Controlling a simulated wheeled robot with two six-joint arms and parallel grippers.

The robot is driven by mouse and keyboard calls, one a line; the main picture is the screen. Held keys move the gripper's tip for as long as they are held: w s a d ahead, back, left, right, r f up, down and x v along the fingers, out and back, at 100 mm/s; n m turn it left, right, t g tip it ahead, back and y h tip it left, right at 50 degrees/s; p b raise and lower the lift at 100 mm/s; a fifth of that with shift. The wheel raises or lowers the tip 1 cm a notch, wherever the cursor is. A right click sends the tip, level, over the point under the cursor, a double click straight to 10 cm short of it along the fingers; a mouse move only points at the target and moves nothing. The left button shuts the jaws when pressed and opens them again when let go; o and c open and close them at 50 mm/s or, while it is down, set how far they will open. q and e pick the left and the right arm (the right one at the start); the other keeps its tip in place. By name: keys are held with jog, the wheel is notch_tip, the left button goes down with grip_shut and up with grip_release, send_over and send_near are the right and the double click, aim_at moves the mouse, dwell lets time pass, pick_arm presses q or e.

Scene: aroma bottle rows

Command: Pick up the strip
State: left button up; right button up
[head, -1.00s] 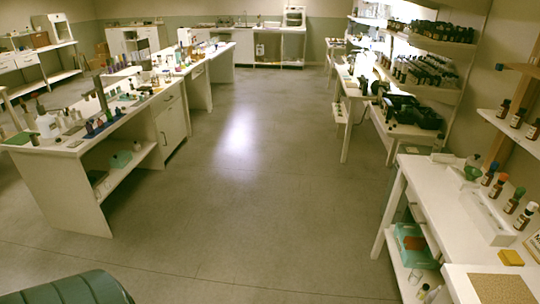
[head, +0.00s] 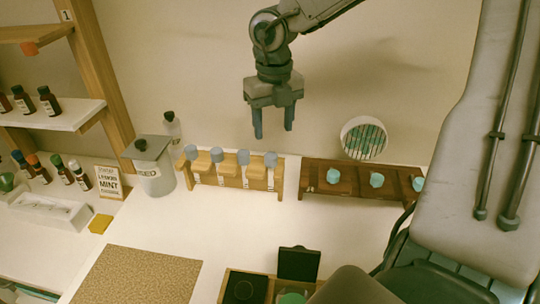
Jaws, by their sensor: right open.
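My right gripper (head: 273,133) hangs at the upper middle of the head view, fingers down, open and empty. It appears in front of the pale wall, above the wooden rack of bottles. A round white holder (head: 347,126) with green, slatted-looking contents stands at the back right, to the right of the gripper. Whether those contents are strips is too small to tell. An open-topped white tray (head: 50,212) lies at the left; its contents are unclear. No single strip shows plainly. My left gripper is not in view.
A light wooden rack (head: 230,182) holds several blue-capped bottles; a dark rack (head: 345,191) has pale blue caps. A grey lidded jar (head: 155,178) stands left. A cork mat (head: 135,275) and black open box (head: 298,263) lie in front. The white middle worktop is clear.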

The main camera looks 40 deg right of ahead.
aim_at(271, 155)
jog(key=f, duration=0.2)
jog(key=shift+w+d+f, duration=0.15)
jog(key=shift+w+f, duration=0.05)
jog(key=shift+f, duration=0.1)
jog(key=f, duration=0.1)
jog(key=f+p, duration=0.1)
jog(key=f, duration=0.1)
jog(key=f+p, duration=0.1)
jog(key=shift+w+a+f, duration=0.1)
jog(key=shift+a+f, duration=0.05)
jog(key=shift+a, duration=0.15)
jog(key=shift+f, duration=0.4)
jog(key=c, duration=0.9)
